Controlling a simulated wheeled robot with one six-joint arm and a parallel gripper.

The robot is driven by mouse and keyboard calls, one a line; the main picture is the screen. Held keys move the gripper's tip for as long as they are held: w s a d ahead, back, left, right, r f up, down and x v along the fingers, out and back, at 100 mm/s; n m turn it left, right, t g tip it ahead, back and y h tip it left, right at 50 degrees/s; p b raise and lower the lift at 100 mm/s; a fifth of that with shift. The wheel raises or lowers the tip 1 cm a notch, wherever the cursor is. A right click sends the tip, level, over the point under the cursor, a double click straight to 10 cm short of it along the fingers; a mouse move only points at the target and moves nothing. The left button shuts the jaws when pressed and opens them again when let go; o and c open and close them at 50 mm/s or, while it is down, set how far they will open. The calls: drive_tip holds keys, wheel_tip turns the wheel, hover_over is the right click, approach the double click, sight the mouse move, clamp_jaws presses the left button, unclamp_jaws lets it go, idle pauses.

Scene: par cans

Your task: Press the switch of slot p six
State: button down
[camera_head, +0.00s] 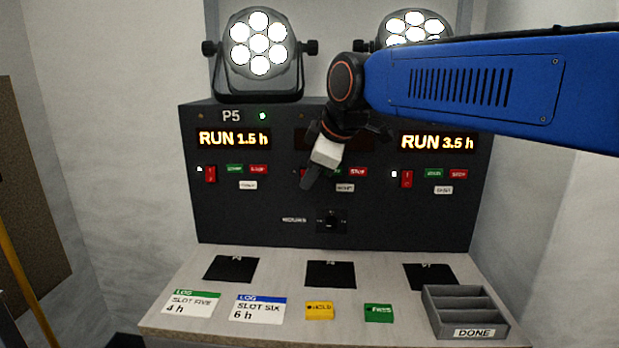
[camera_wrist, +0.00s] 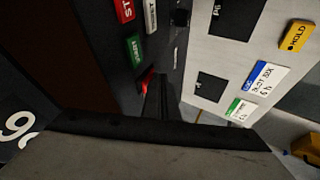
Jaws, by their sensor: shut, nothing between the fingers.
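The slot p six panel is the middle one on the dark console, and its display (camera_head: 308,138) looks dark. Its red switch (camera_head: 303,173) is mostly hidden behind my gripper (camera_head: 309,183). My gripper is shut and empty, pointing down and left in front of the switch. In the wrist view the red switch (camera_wrist: 147,79) shows right beside the tip of my dark fingers (camera_wrist: 166,98). I cannot tell whether they touch. The green button (camera_wrist: 135,46) and red stop button (camera_wrist: 124,10) of this slot lie beyond it.
The P5 display (camera_head: 233,139) reads RUN 1.5 h and the right display (camera_head: 438,143) RUN 3.5 h. Lit lamps stand above both. On the shelf lie a slot six log card (camera_head: 257,309), a yellow HOLD block (camera_head: 319,311), a green block (camera_head: 378,313) and a DONE tray (camera_head: 475,333).

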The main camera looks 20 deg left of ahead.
drive_tip(key=shift+r, duration=0.15)
drive_tip(key=shift+r, duration=0.75)
